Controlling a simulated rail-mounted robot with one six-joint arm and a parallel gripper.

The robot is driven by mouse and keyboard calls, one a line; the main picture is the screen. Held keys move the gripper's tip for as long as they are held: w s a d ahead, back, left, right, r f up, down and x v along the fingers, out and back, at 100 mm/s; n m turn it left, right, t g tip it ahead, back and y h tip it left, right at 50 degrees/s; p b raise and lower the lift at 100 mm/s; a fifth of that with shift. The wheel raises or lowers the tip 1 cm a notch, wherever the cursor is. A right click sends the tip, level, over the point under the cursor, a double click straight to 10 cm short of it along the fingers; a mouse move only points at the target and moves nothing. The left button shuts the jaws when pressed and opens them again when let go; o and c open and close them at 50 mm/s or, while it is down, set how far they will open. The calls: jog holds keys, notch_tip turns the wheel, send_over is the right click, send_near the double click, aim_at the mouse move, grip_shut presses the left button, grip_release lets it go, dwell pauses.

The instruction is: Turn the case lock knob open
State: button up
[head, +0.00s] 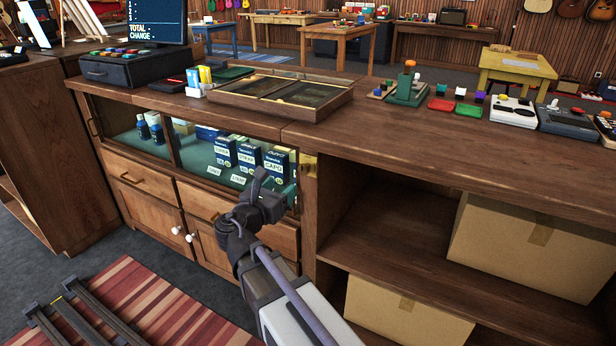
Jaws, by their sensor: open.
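The glass-fronted case (165,160) is set into the counter front, with boxes and bottles inside. A small brass-coloured fitting (308,165) sits on the wooden upright at the case's right end. It looks like the lock, but it is too small to tell a knob or how it is turned. My gripper (270,183) is in front of the case's right end, to the left of and slightly below this fitting, and appears apart from it. It is open with nothing seen between its fingers. My wrist and fingers hide part of the case's lower right corner.
The counter top above holds a wooden display tray (285,92), a green stand (408,90) and several small devices. Open shelves with cardboard boxes (530,240) are to the right. Drawers and white-knobbed cupboard doors (150,205) are below the case. A striped rug (150,305) lies in front.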

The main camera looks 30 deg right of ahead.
aim_at(302, 170)
jog(key=x, duration=1)
jog(key=shift+w+d, duration=0.1)
jog(key=shift+d, duration=0.3)
jog(key=c, duration=0.9)
